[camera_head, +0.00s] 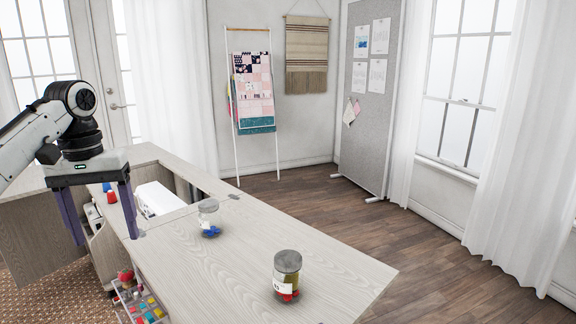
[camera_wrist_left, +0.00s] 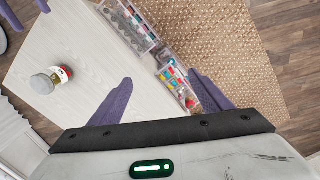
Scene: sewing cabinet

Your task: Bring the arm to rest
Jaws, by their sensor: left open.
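My left gripper (camera_head: 105,238) hangs from the arm at the left of the head view, pointing down, with its two purple fingers wide apart and nothing between them. It also shows in the left wrist view (camera_wrist_left: 160,76), with the fingers spread near the cabinet's edge and the drawer trays. Two purple finger-like bars at the upper left of the wrist view appear to be my right gripper (camera_wrist_left: 32,18), cut off by the frame. The right arm does not show in the head view.
The pale cabinet top (camera_head: 240,262) holds a blue-filled jar (camera_head: 208,218) and a red-filled jar (camera_head: 287,276). A white machine (camera_head: 158,198) sits in the recess. A clear organiser (camera_head: 140,305) with colourful items stands below the edge. Floor beyond is clear.

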